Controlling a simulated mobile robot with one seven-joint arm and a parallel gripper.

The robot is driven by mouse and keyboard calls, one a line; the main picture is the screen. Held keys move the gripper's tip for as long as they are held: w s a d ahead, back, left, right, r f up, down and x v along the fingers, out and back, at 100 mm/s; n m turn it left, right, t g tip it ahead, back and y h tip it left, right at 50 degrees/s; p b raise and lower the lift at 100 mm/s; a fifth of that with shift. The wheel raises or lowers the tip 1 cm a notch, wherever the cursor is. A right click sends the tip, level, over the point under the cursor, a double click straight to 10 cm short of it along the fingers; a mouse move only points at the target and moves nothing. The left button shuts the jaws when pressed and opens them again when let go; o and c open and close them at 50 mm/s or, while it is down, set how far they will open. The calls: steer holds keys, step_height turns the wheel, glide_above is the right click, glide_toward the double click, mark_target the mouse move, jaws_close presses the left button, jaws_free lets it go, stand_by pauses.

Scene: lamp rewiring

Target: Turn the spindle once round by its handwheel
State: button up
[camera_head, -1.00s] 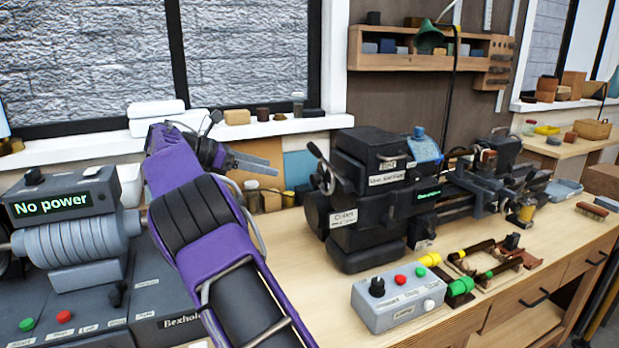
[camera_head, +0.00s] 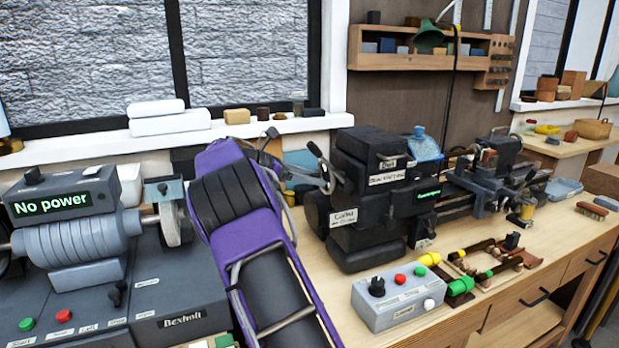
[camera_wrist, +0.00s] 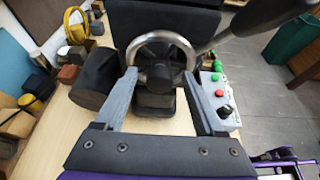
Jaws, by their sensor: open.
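The handwheel (camera_wrist: 166,40) is a grey metal ring with a dark hub, on the end of the black lathe headstock (camera_head: 372,190). In the head view the handwheel (camera_head: 326,176) shows at the headstock's left side, partly behind my gripper's fingers. My gripper (camera_wrist: 161,75) is open, with one finger on each side of the handwheel in the wrist view. Nothing is held between the fingers. I cannot tell whether either fingertip touches the rim. In the head view my gripper (camera_head: 305,182) reaches the wheel from the left.
A dark lever with a knob (camera_head: 316,150) juts out close by the wheel. A grey control box (camera_head: 398,296) with red and green buttons stands in front of the lathe. A grinder reading "No power" (camera_head: 66,208) stands at left.

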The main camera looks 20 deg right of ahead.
jaws_close()
